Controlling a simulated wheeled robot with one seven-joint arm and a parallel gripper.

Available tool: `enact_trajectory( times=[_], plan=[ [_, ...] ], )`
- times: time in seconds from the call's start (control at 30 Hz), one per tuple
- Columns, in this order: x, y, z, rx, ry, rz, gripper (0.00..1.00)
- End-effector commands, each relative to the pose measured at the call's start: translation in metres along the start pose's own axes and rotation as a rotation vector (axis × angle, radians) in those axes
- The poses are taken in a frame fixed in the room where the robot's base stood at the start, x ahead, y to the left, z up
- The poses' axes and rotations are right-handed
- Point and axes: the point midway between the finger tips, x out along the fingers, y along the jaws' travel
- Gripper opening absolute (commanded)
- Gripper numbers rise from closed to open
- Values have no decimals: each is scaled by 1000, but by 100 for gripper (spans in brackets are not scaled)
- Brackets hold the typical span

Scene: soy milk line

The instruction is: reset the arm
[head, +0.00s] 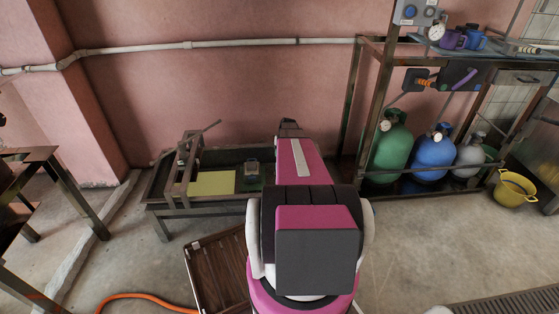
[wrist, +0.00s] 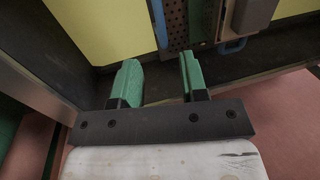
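My gripper (wrist: 158,82) shows in the wrist view with its two green fingers apart and nothing between them. Its fingertips point toward a yellow panel (wrist: 105,25) and a brown perforated piece (wrist: 174,22) with blue edges or handles. I cannot tell whether the fingers touch anything. In the head view my magenta and black arm reaches forward toward a low dark metal bench (head: 160,207) by the wall. The arm hides the gripper there.
The bench carries a metal frame with a lever (head: 187,160), a yellow sheet (head: 211,183) and a small device (head: 252,170). To the right, a rack holds green (head: 391,148), blue (head: 433,158) and grey (head: 470,155) cylinders. A brown slatted crate (head: 222,272) and orange hose (head: 140,296) lie on the floor.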

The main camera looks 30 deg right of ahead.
Motion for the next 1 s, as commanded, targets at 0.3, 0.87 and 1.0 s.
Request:
enact_trajectory(
  times=[0.3,0.87,1.0],
  plan=[
    [-10,0,0,0,-1,0,40],
    [-20,-34,27,-34,-8,15,40],
    [-36,-82,66,-87,-17,40,40]
  ],
)
